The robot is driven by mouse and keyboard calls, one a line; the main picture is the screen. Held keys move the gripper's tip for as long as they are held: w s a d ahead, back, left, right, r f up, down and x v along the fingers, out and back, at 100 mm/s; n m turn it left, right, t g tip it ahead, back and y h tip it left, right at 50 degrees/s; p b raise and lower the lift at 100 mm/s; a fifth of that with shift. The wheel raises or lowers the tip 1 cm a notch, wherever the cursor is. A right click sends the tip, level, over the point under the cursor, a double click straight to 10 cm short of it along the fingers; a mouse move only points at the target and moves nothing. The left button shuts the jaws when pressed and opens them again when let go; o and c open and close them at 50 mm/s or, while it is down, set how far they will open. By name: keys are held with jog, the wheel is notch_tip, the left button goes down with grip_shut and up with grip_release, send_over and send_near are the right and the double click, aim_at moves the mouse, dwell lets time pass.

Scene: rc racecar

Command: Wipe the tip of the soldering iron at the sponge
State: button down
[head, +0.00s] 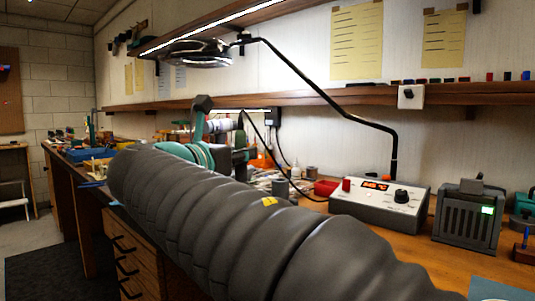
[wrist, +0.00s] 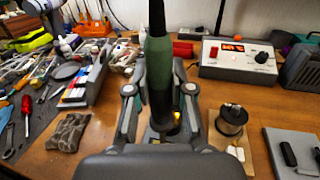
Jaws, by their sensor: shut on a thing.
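My gripper (wrist: 160,100) is shut on the soldering iron (wrist: 187,100), around its dark green and black handle, which stands roughly upright in the wrist view. The lower end of the iron and its tip are hidden behind my gripper. A small yellow patch (wrist: 178,118) shows between the fingers, low beside the handle; I cannot tell whether it is the sponge. In the head view my arm's dark ribbed sleeve hides most of the work area, and I cannot make out the fingers there.
The grey control station (wrist: 237,60) with a red display stands behind right, also in the head view (head: 378,207). A solder spool (wrist: 232,120) is right of my gripper. A crumpled grey-brown pouch (wrist: 68,132) and several tools lie left. A lamp arm (head: 325,85) hangs above the bench.

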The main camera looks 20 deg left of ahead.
jog(key=shift+s+d, duration=0.25)
jog(key=shift+d, duration=0.35)
dwell(0.8)
jog(key=shift+r, duration=0.1)
jog(key=shift+r, duration=2.9)
